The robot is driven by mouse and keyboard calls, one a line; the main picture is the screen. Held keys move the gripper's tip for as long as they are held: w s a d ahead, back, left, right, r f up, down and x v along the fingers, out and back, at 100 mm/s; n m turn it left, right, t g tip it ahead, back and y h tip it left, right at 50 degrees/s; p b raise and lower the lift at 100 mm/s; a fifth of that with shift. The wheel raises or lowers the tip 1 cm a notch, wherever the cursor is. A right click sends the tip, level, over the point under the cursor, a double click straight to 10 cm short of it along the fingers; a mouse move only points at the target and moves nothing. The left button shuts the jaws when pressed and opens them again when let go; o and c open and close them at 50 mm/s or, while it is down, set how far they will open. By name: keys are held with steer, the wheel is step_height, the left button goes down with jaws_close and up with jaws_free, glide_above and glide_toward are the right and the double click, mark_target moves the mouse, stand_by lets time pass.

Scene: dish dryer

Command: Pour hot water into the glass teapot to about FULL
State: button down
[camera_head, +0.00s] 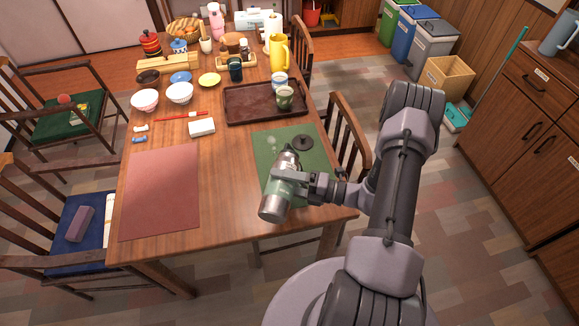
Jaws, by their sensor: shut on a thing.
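Whether water is flowing, and any water level, cannot be seen.
A brown tray (240,117) with two cups lies beyond the mat. A reddish mat (160,195) lies to the left. A yellow pitcher (279,53), bowls and other tableware fill the far table. A chair (348,140) stands at the table's right side.

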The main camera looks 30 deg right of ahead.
steer(key=shift+w+d+r+m+p, duration=0.1)
steer(key=shift+r+m+p, duration=0.4)
steer(key=shift+m, duration=0.1)
stand_by(1.9)
